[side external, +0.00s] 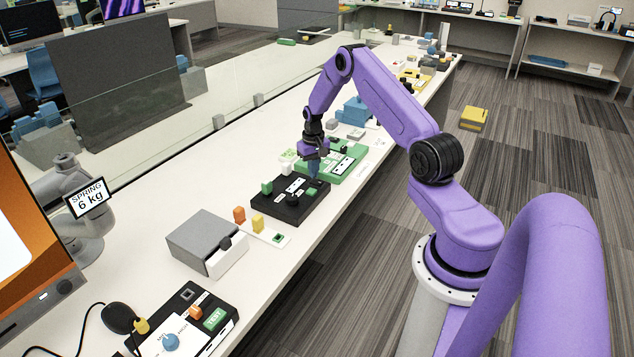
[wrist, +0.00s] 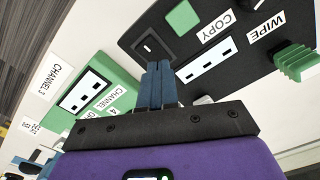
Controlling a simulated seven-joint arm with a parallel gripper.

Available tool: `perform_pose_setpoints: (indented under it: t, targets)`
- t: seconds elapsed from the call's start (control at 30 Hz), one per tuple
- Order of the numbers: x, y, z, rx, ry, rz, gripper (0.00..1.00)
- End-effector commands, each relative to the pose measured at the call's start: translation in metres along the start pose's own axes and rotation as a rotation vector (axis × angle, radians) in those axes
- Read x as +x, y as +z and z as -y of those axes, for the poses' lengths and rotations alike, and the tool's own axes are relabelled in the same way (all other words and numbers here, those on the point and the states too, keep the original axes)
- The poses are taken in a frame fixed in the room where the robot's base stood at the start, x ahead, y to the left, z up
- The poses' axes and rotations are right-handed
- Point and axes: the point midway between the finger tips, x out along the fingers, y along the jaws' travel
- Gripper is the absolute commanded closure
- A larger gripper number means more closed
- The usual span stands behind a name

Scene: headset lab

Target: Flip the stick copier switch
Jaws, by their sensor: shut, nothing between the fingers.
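The stick copier is a black box (side external: 272,207) on the white bench, and it fills the upper right of the wrist view (wrist: 215,60). It carries a white panel with dark slots (wrist: 208,60), COPY and WIPE labels and a green square button (wrist: 183,18). My gripper (side external: 314,174) is over the copier's far right end. In the wrist view its blue fingers (wrist: 158,66) are together and empty, with their tips just beside the switch. I cannot tell whether they touch it.
A green ribbed block (wrist: 298,62) rises from the copier.

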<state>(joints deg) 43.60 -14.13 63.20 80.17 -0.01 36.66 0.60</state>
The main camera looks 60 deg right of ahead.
Motion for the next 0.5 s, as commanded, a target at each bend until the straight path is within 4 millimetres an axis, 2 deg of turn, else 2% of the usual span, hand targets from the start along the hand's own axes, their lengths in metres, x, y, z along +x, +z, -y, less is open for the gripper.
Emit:
perform_pose_setpoints:
  t: [0.5]
  targets:
    - [-0.036,0.000,0.000,-0.001,0.000,-0.002,1.00]
